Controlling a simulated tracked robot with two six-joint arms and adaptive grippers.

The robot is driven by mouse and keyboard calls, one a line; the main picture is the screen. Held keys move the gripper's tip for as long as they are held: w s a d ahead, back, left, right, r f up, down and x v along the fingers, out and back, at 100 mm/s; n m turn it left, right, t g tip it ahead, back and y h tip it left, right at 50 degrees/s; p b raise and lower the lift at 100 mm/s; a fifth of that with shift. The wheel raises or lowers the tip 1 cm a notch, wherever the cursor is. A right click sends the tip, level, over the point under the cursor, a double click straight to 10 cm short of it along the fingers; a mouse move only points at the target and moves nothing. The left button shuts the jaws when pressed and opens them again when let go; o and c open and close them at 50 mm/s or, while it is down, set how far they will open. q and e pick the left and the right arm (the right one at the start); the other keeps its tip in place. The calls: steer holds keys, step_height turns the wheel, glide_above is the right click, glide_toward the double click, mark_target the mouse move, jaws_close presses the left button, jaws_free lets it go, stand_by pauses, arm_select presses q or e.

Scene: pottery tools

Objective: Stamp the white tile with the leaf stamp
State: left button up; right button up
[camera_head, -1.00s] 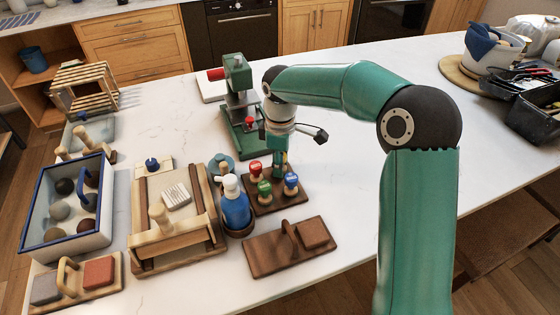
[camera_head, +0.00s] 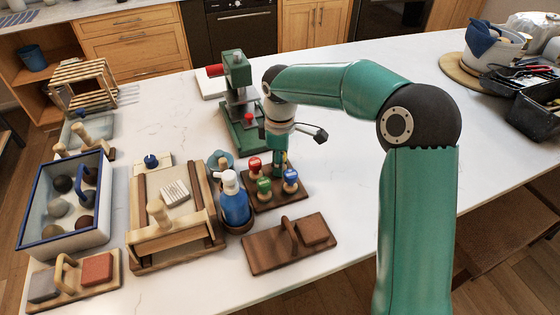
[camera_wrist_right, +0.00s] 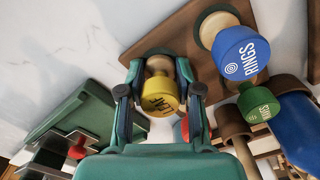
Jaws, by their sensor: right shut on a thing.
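My right gripper (camera_head: 280,158) points down over the back of the dark wooden stamp rack (camera_head: 266,203). In the right wrist view the gripper (camera_wrist_right: 160,78) is shut on the yellow-topped leaf stamp (camera_wrist_right: 160,95), whose lettering appears upside down. The stamp is upright at the rack's edge; I cannot tell whether it is clear of the rack. In the head view the gripper mostly hides it. A pale flat square (camera_head: 209,84), possibly the white tile, lies left of the green press. A small white ribbed block (camera_head: 174,192) sits on the wooden board. My left gripper is out of view.
Red (camera_head: 255,164), green (camera_head: 264,186) and blue (camera_head: 291,177) stamps stand close beside the gripper. The green press (camera_head: 240,120) is behind it, a blue bottle (camera_head: 235,203) to its left. The counter right of the rack is clear.

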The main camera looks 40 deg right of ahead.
steer(key=o, duration=1.1)
step_height(320, 180, up, 11)
steer(key=shift+r, duration=0.4)
